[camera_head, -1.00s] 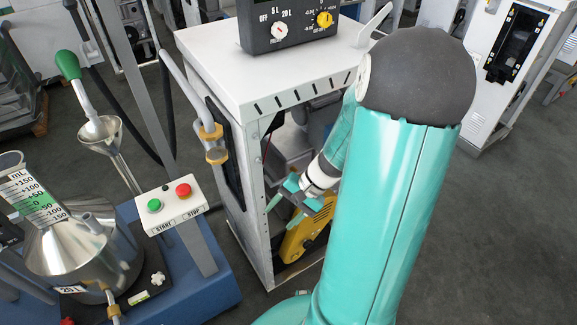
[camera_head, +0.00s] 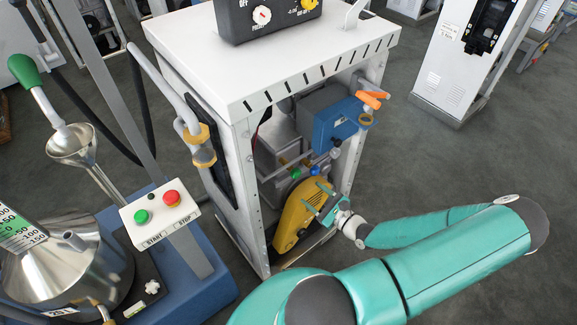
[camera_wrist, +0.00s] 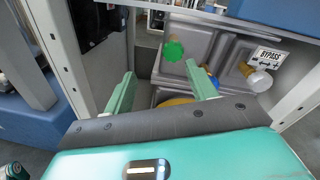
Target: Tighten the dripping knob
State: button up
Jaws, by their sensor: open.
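Several small knobs sit inside the open dispenser cabinet (camera_head: 235,165): a green knob (camera_head: 295,173), a blue knob (camera_head: 314,170) and a white knob (camera_head: 335,153). In the wrist view the green knob (camera_wrist: 173,50) is beyond and between my fingers, the blue knob (camera_wrist: 213,80) is partly behind the right finger, and the white knob (camera_wrist: 259,81) is right, under a BYPASS label (camera_wrist: 268,56). I see no drip, so I cannot tell which knob drips. My gripper (camera_head: 318,199) is open and empty at the cabinet's front opening, below the knobs; it also shows in the wrist view (camera_wrist: 160,76).
A yellow housing (camera_head: 296,218) stands low in the cabinet, close behind my gripper. A blue box (camera_head: 335,124) and an orange-handled valve (camera_head: 371,99) are above. The cabinet's front posts bound the opening.

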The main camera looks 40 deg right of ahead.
aim_at(298, 175)
jog(key=shift+m+h, duration=0.9)
jog(key=w+d, duration=0.1)
jog(key=w, duration=0.3)
jog(key=w+d, duration=0.1)
jog(key=w, duration=0.4)
jog(key=w+d, duration=0.1)
jog(key=w, duration=0.3)
jog(key=shift+w+f, duration=0.15)
jog(key=shift+f, duration=0.1)
jog(key=c, duration=1)
